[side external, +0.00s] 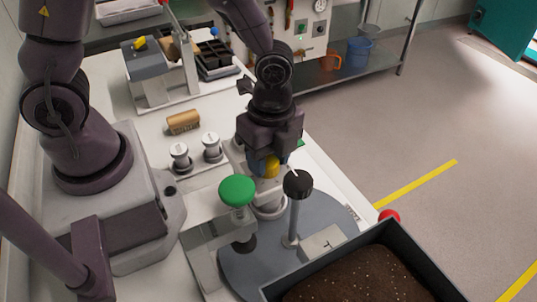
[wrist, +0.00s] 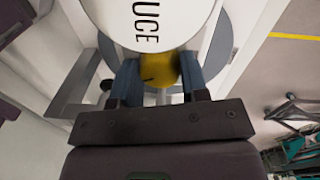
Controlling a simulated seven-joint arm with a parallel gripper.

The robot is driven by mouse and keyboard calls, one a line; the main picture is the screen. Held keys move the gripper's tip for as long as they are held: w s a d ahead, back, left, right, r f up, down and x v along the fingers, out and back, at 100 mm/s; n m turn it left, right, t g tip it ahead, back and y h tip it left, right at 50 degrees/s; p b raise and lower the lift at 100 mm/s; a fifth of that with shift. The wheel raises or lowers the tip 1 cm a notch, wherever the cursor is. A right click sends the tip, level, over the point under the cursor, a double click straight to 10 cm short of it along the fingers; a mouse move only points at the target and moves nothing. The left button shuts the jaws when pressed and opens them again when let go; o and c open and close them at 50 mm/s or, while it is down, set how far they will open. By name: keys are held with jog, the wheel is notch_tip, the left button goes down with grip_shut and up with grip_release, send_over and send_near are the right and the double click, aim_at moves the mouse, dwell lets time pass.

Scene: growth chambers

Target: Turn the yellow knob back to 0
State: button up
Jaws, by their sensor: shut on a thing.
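A white round part with the letters "UCE" (wrist: 148,22) sits just beyond the knob there. The knob's scale and pointer are hidden, so its setting cannot be read.
A green mushroom-shaped knob (side external: 237,191) and a black knob on a post (side external: 298,184) stand close to my gripper. A dark tray of soil (side external: 280,290) is at the front. Two metal cylinders (side external: 212,147) and a tan roll (side external: 183,122) are behind left.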

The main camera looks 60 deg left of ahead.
jog(key=n, duration=0.7)
jog(key=shift+s, duration=0.1)
jog(key=n, duration=0.6)
jog(key=shift+n+h, duration=0.3)
dwell(0.3)
jog(key=o, duration=0.9)
jog(key=shift+o, duration=0.2)
jog(key=shift+r+t, duration=0.1)
jog(key=shift+t, duration=0.2)
notch_tip(320, 180, up, 13)
jog(key=shift+a, duration=0.35)
